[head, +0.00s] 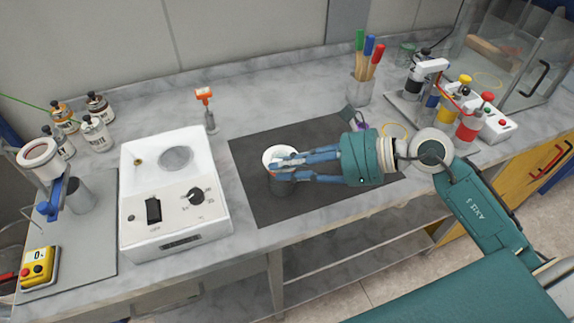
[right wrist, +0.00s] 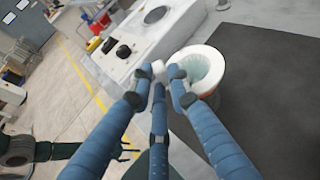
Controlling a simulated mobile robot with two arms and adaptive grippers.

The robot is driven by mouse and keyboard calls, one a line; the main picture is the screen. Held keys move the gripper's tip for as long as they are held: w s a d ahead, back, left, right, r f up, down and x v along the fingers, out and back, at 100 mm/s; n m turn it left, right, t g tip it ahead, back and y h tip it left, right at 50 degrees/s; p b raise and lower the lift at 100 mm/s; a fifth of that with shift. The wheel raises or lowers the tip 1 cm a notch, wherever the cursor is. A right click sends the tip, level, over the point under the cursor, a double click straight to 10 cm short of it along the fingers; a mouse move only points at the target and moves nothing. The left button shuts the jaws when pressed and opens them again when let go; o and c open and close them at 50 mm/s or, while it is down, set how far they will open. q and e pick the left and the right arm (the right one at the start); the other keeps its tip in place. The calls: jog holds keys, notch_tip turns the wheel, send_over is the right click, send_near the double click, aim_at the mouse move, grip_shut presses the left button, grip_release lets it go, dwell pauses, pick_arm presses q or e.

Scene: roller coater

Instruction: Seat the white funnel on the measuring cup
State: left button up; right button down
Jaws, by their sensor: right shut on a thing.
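The white funnel (head: 271,154) is over the dark mat, seen as a white ring with a pale greenish inside in the right wrist view (right wrist: 216,59). My right gripper (head: 287,167) reaches in from the right, its blue fingers shut at the funnel's near side. In the right wrist view the fingertips (right wrist: 164,72) close on a small white part beside the rim. A dark grey body, seemingly the measuring cup (head: 283,187), shows below the funnel and fingers. Most of it is hidden, so I cannot tell whether the funnel touches it. My left gripper is not in view.
A white device (head: 175,190) with a knob stands left of the dark mat (head: 325,193). Brushes in a holder (head: 361,91) stand behind. Bottles (head: 96,133) and a blue stand (head: 50,200) are at far left. Colored containers (head: 468,125) and a clear enclosure (head: 500,55) are at right.

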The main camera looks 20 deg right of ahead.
jog(key=shift+r+p, duration=0.4)
jog(key=shift+r, duration=0.45)
jog(key=c, duration=1.6)
grip_release()
jog(key=shift+o, duration=0.2)
jog(key=v, duration=1.2)
jog(key=shift+f, duration=0.1)
